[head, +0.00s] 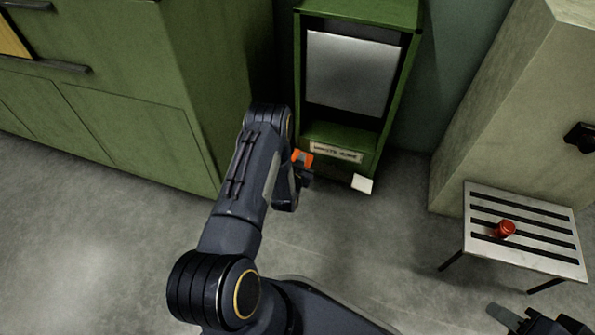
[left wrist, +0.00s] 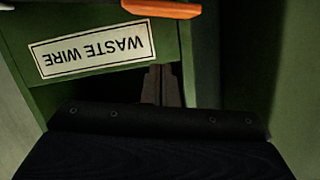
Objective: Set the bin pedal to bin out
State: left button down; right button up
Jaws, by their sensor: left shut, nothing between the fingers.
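The green waste-wire bin cabinet (head: 341,138) stands at the top middle of the head view, with a pale panel in its upper opening. Its WASTE WIRE label (head: 336,152) shows upside down in the left wrist view (left wrist: 92,51). At its foot are an orange pad (head: 302,157) on the left and a white pad (head: 362,184) on the right. The orange pad (left wrist: 162,8) also shows at the top of the wrist view. My left gripper (head: 303,176) is shut and empty by the orange pad; contact is unclear. My right gripper (head: 540,321) is partly cut off.
Green drawers (head: 120,90) stand at the left. A pale cabinet (head: 515,105) is at the right. A low slatted white stand (head: 520,252) with a red cylinder (head: 504,229) stands before it. The grey floor between is clear.

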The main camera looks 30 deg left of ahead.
pick_arm(q)
jog(key=f+b, duration=0.1)
jog(key=w+a+f, duration=0.1)
jog(key=f, duration=0.1)
jog(key=w+f+b, duration=0.1)
jog(key=shift+a+f+b, duration=0.25)
jog(key=shift+a+b, duration=0.05)
jog(key=shift+s+a+f+n, duration=0.15)
jog(key=shift+a+f+n, duration=0.15)
jog(key=shift+f, duration=0.2)
notch_tip(320, 180, down, 6)
jog(key=a+n+h, duration=0.1)
jog(key=n+h, duration=0.1)
jog(key=n, duration=0.2)
jog(key=shift+s+a, duration=0.2)
jog(key=shift+s, duration=0.05)
dwell(0.6)
